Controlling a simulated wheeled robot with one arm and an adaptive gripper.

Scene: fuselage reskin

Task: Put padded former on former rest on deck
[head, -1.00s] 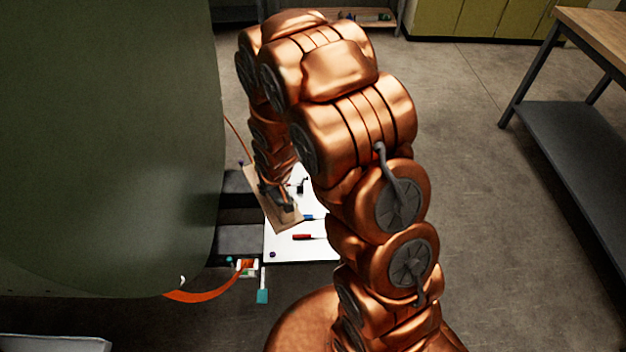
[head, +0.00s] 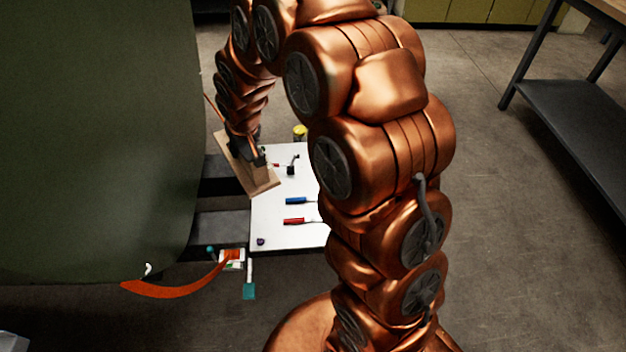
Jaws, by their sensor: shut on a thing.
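My gripper (head: 249,156) is at the far end of my copper arm, left of the picture's middle. It is shut on a flat tan wooden board, which I take for the padded former (head: 262,178). The board is tilted and held over the left edge of the white deck (head: 284,229); I cannot tell whether it touches anything. No padding shows clearly on it. I cannot make out the former rest; the board and my arm hide part of the deck.
A blue-handled tool (head: 297,201) and a red-handled tool (head: 297,221) lie on the deck. The large green fuselage skin (head: 95,130) fills the left. An orange curved strip (head: 175,288) hangs below it. A workbench (head: 585,105) stands at right, with open floor before it.

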